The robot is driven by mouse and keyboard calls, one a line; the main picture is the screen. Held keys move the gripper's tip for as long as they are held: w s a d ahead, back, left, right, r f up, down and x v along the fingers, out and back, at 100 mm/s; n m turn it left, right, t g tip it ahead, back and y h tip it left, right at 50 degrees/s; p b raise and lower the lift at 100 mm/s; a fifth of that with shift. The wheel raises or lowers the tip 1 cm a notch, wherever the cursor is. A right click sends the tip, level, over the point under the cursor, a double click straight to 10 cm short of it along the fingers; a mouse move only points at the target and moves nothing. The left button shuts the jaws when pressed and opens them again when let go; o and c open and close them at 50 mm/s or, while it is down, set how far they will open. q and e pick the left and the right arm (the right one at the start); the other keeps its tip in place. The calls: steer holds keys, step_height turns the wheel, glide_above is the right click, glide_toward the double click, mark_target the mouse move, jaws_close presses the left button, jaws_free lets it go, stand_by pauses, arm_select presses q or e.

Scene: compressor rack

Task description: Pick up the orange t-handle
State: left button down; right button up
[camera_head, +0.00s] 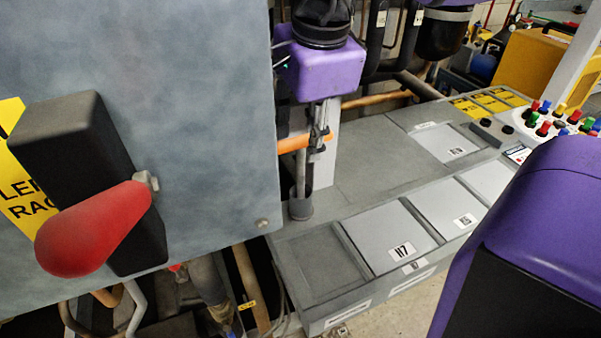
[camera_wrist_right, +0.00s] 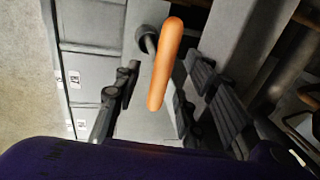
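The orange t-handle (camera_head: 291,144) stands on a grey stem that rises from a round base on the grey console. In the right wrist view its orange crossbar (camera_wrist_right: 167,62) lies lengthwise between the two dark fingers. My right gripper (camera_head: 318,138) points down at the bar and partly hides it in the head view. In the right wrist view the right gripper (camera_wrist_right: 160,80) is open, with a gap visible on each side of the bar. My left gripper is in neither view.
A blue-grey cabinet (camera_head: 200,130) with a red-handled black switch (camera_head: 95,230) stands close on the left. The grey console (camera_head: 350,175) has pale lids, one marked H7 (camera_head: 388,238). Colored buttons (camera_head: 560,120) sit at its far right. Pipes run behind.

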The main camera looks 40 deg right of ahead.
steer(key=shift+c, duration=0.2)
jaws_close()
stand_by(0.4)
